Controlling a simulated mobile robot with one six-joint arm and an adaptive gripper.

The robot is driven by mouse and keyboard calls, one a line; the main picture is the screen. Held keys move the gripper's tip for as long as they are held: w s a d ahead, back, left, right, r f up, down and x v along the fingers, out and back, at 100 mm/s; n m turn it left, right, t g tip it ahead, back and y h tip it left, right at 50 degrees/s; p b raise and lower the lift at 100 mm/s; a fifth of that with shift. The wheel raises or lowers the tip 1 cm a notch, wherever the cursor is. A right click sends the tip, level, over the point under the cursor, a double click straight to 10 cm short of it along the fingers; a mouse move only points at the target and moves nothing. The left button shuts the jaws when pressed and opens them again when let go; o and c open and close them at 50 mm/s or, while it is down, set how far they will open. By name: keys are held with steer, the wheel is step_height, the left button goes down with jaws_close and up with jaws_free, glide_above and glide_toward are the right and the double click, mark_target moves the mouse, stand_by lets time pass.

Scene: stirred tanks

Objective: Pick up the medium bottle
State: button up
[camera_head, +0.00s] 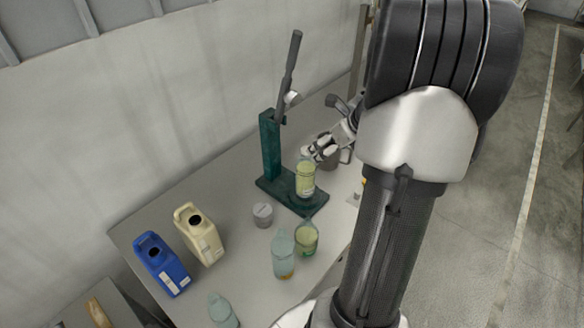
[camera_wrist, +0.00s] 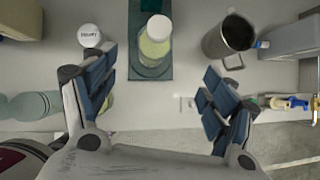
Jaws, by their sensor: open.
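A bottle of yellow-green liquid (camera_head: 306,181) stands upright on the dark green base of a lever press. In the wrist view the same bottle (camera_wrist: 154,48), with a pale cap, is ahead between my fingers, nearer the left one. My gripper (camera_head: 318,152) is open and empty, close to the bottle's top in the head view; it also shows in the wrist view (camera_wrist: 158,72). A second bottle with yellow-green contents (camera_head: 306,240) stands in front of the press. No label is legible, so I cannot tell by name which is the medium bottle.
The green press (camera_head: 270,150) has a raised lever. A steel jug (camera_wrist: 228,38) stands right of the bottle. A grey lidded jar (camera_head: 263,215), a pale bottle (camera_head: 283,262), another bottle (camera_head: 222,312), a cream can (camera_head: 200,238) and a blue can (camera_head: 160,265) share the bench.

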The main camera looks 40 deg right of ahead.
mark_target(313, 165)
steer(key=b+x, duration=0.3)
steer(key=x, duration=0.7)
steer(key=shift+f, duration=0.3)
steer(key=b+x, duration=0.1)
steer(key=x, duration=0.1)
steer(key=a+b+x, duration=0.1)
steer(key=x, duration=0.1)
steer(key=shift+f, duration=0.4)
steer(key=shift+w+d+f, duration=0.15)
steer(key=shift+w+f, duration=0.15)
steer(key=shift+r, duration=0.1)
steer(key=shift+s, duration=0.1)
steer(key=shift+c, duration=0.3)
steer(key=c, duration=1.4)
